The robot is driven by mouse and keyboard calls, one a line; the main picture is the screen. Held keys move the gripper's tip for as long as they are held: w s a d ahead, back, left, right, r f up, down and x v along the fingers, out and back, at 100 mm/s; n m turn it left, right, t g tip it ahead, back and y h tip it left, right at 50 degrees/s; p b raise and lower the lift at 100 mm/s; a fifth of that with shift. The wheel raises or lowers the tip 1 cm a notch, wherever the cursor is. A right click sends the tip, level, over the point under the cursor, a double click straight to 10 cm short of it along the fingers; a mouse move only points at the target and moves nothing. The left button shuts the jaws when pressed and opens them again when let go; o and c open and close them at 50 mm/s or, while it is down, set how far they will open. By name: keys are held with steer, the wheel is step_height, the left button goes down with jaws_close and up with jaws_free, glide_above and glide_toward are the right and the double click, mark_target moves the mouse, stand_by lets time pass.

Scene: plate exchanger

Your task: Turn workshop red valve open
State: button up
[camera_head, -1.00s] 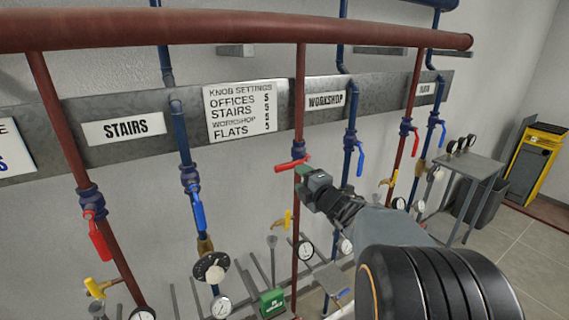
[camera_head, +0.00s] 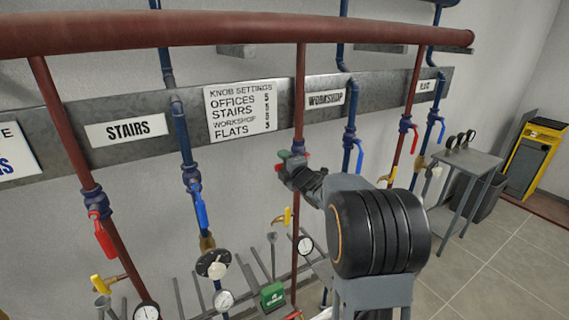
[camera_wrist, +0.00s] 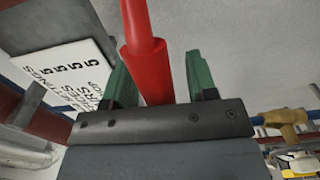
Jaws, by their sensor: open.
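The workshop red valve is on the red pipe left of the WORKSHOP sign (camera_head: 325,98). Its red handle (camera_head: 279,168) lies across the pipe, mostly hidden behind my gripper (camera_head: 293,158). In the wrist view the red handle (camera_wrist: 145,60) runs between the two green fingers of my gripper (camera_wrist: 160,78). The fingers are open, with a visible gap on each side of the handle. The handle's near end is hidden by the gripper body.
The blue workshop pipe with its blue handle (camera_head: 360,158) stands just right of my gripper. A yellow tap (camera_head: 282,217) and a gauge (camera_head: 305,245) are below. The stairs pipes are to the left. A grey table (camera_head: 466,165) stands at the right.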

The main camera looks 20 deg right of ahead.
jaws_close()
stand_by(0.3)
